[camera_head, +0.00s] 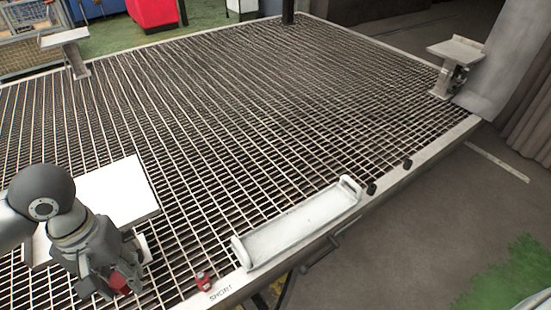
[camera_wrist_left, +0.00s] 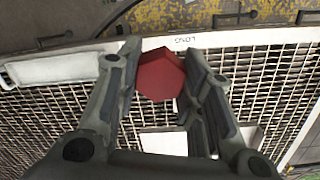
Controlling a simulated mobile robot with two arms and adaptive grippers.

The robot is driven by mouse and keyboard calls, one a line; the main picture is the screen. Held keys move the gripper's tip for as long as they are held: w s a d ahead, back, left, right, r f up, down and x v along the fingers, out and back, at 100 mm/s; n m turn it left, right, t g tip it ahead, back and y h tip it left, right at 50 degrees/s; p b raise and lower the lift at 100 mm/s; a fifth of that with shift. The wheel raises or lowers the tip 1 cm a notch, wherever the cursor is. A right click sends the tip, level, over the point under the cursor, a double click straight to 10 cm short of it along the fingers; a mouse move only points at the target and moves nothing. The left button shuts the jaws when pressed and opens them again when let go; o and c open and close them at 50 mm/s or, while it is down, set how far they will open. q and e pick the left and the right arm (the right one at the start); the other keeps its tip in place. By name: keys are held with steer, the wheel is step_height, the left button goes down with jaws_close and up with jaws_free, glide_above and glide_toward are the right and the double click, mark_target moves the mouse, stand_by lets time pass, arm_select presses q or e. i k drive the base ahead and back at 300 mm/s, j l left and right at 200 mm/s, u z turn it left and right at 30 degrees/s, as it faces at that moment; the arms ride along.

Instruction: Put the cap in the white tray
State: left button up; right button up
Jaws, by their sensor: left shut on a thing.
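My left gripper (camera_head: 118,288) is at the lower left of the head view, above the grating. It is shut on a red faceted piece that looks like the cap (camera_head: 121,282). In the left wrist view the cap (camera_wrist_left: 160,75) sits between the two fingers (camera_wrist_left: 158,82). The long white tray (camera_head: 300,228) lies along the near right edge of the grating, to the right of the gripper and apart from it. In the wrist view a white tray-like piece (camera_wrist_left: 60,68) shows at upper left. My right gripper is not in view.
A small red object (camera_head: 203,282) stands by the edge near the lettering. A white flat panel (camera_head: 115,190) lies behind my left gripper. Black knobs (camera_head: 371,188) sit on the edge past the tray. The grating's middle (camera_head: 230,120) is clear.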

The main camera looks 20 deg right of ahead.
mark_target(326, 208)
steer(key=i+l+z, duration=1.15)
steer(key=j, duration=0.1)
